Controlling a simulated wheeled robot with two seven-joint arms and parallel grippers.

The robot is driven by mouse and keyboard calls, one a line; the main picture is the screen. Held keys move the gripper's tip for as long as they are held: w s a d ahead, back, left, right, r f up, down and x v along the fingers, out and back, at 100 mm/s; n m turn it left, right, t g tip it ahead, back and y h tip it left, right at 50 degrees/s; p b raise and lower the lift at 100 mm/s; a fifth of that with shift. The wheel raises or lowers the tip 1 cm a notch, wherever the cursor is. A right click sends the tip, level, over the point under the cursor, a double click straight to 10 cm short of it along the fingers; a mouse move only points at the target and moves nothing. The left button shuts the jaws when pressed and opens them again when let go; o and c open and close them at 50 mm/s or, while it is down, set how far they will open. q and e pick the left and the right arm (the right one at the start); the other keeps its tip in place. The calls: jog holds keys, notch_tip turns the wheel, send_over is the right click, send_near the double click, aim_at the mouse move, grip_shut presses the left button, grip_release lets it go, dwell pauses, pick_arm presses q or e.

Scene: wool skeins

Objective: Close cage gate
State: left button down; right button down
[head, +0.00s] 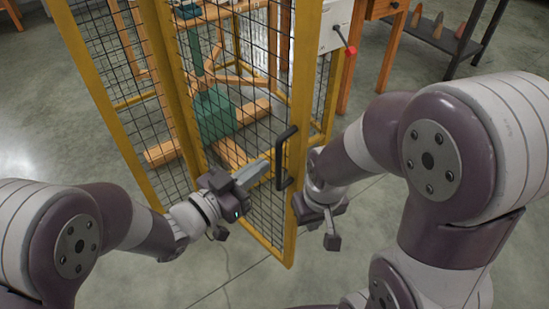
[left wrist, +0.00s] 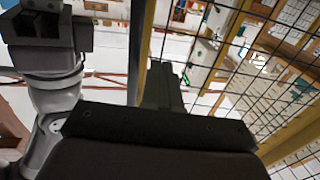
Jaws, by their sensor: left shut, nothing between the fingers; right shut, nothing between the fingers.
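The cage gate (head: 299,95) is a yellow-framed panel of black wire mesh. It stands ajar, with its handle-side edge out toward me, apart from the cage post (head: 328,98) behind it. A black bar handle (head: 281,160) is on that edge. My left gripper (head: 258,170) is shut and empty, its fingers pointing at the mesh just left of the handle; I cannot tell if they touch. Its fingers also show in the left wrist view (left wrist: 165,85), beside a yellow bar. My right gripper (head: 333,242) is shut and empty, right of the gate's edge, pointing down.
The cage (head: 120,100) holds wooden pieces and a green item (head: 214,115). A white box with a red knob (head: 350,50) is behind the gate. A wooden table (head: 385,8) and a dark shelf (head: 445,40) with cones stand at the back right. Grey floor is clear in front.

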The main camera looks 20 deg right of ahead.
aim_at(285, 148)
pick_arm(q)
jog(key=shift+b+x, duration=0.45)
jog(key=shift+x, duration=2.1)
jog(key=shift+w+d, duration=0.1)
